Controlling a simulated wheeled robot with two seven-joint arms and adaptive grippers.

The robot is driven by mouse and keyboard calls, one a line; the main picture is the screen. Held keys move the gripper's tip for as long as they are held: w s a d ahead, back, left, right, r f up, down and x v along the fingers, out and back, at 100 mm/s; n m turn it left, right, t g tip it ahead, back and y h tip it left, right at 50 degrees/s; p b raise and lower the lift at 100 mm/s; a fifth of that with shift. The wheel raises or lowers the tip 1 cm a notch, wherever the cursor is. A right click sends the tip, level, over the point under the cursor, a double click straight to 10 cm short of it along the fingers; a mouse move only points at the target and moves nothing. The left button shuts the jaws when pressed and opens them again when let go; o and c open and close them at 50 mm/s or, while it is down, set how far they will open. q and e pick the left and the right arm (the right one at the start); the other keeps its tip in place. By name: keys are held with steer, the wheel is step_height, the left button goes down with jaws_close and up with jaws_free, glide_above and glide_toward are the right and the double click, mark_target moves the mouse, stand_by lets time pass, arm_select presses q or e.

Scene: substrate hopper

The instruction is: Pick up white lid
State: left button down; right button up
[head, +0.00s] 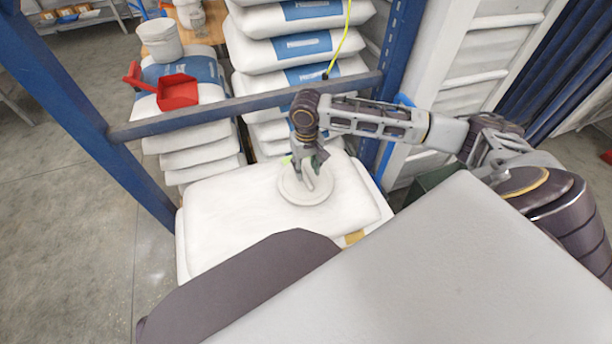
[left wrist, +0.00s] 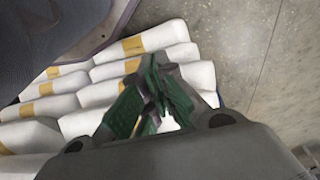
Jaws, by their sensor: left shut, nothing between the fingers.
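The white round lid (head: 292,193) lies flat on a white sack in the head view. My right gripper (head: 308,174) points down over the middle of the lid, its fingertips at or very near the lid's top. The fingers hide the lid's centre, and I cannot tell whether they are closed on anything. My left gripper (left wrist: 165,98) shows in the left wrist view, with dark green finger pads together and nothing between them. It is above several white sacks with yellow bands (left wrist: 150,40), away from the lid.
A blue metal frame with a crossbar (head: 240,104) stands just behind the lid's sack (head: 235,215). Behind it are stacked sacks (head: 275,22), a red scoop (head: 178,92) and a white bucket (head: 161,42). Open concrete floor (head: 75,220) lies on the left.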

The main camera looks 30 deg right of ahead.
mark_target(306, 176)
steer(key=shift+w+f+b, duration=0.1)
steer(key=shift+f+b, duration=0.3)
steer(key=shift+f, duration=1)
steer(key=shift+f+b, duration=0.3)
steer(key=shift+f, duration=0.15)
arm_select(q)
steer(key=r, duration=0.2)
steer(key=shift+w+d+r, duration=0.15)
steer(key=shift+d+r, duration=0.2)
steer(key=shift+w+t, duration=0.2)
steer(key=shift+t, duration=0.1)
steer(key=shift+r+p, duration=0.75)
steer(key=shift+p, duration=0.05)
arm_select(e)
steer(key=shift+f, duration=0.3)
jaws_close()
